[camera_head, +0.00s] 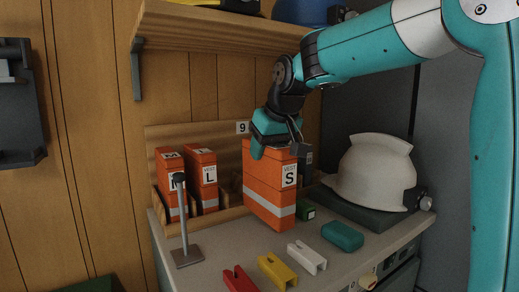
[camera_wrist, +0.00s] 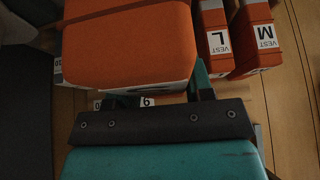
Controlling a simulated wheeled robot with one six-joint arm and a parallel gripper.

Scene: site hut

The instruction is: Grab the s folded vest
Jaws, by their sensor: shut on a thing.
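The folded vest marked S (camera_head: 262,185) is an orange upright pack with a pale stripe and a white label. My gripper (camera_head: 276,148) is shut on its top edge from above. The vest stands forward of the wooden rack (camera_head: 234,213); whether its bottom touches the counter is unclear.
Vests L (camera_head: 204,180) and M (camera_head: 171,185) stand in the rack to the left. A metal stand (camera_head: 185,225) is in front of them. Red (camera_head: 238,280), yellow (camera_head: 277,269) and white (camera_head: 307,257) clips, a teal case (camera_head: 342,236) and a white helmet (camera_head: 372,172) occupy the counter. A shelf (camera_head: 220,28) hangs above.

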